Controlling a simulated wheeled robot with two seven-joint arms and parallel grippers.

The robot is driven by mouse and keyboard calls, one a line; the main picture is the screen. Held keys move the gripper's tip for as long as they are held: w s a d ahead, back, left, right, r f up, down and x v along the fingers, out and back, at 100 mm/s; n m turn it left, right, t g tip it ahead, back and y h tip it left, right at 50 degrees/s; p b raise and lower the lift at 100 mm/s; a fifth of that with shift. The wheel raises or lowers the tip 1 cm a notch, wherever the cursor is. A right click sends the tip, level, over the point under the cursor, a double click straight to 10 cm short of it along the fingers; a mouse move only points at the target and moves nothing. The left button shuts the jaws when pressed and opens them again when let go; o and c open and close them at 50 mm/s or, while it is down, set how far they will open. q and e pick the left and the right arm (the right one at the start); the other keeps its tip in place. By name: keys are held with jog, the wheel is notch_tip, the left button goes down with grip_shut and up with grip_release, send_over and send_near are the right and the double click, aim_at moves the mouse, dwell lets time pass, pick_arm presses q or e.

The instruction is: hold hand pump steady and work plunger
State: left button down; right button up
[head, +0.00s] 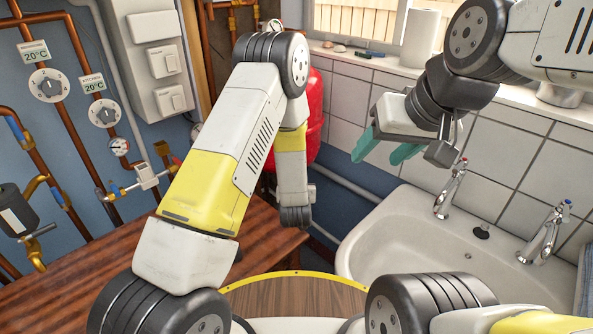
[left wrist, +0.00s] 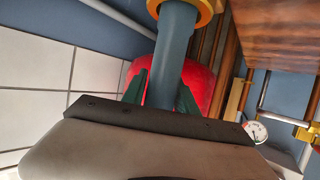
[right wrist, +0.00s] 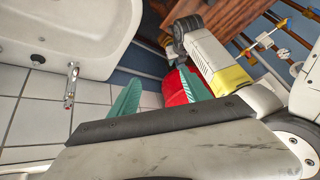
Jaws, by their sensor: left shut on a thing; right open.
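The hand pump shows in the left wrist view as a grey-blue cylinder (left wrist: 176,52) with a brass-coloured collar (left wrist: 205,8) at the top of the picture. My left gripper (left wrist: 162,95) is shut on this cylinder, one green finger on each side. In the head view my left arm hides the left gripper and the pump. I cannot make out the plunger in any view. My right gripper (head: 384,152) is open and empty, raised in front of the tiled wall. Its teal fingers also show apart in the right wrist view (right wrist: 160,98).
A red vessel (head: 314,112) stands behind my left arm. A white sink (head: 420,235) with two taps is at the right. A wooden bench (head: 90,285) is at the lower left. Copper pipes and dials line the left wall. A paper roll (head: 420,38) stands on the windowsill.

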grip_shut()
dwell(1.7)
